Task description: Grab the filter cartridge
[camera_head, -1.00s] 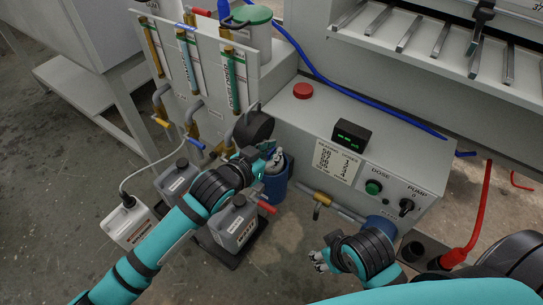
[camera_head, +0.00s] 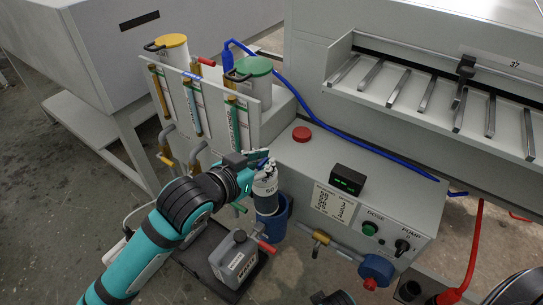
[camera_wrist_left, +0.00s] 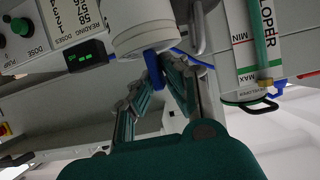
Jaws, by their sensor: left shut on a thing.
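The filter cartridge (camera_head: 265,187) is a pale cylinder with a dark band and the mark "50". It stands upright at the mouth of the blue housing (camera_head: 269,229) on the front of the machine. I cannot tell whether its lower end is inside the housing or just above it. My left gripper (camera_head: 260,164) is shut on the cartridge's top. In the left wrist view the cartridge (camera_wrist_left: 141,28) shows as a white cylinder at the fingertips (camera_wrist_left: 160,75). My right gripper is out of view; only dark arm parts show at the bottom edge of the head view.
A grey canister (camera_head: 235,260) with a dark cap stands in a dark tray below the housing. A red-handled valve (camera_head: 265,244) is close to the housing. Tubes and tanks with yellow (camera_head: 172,41) and green (camera_head: 253,66) lids stand behind. The control box (camera_head: 350,180) is at right.

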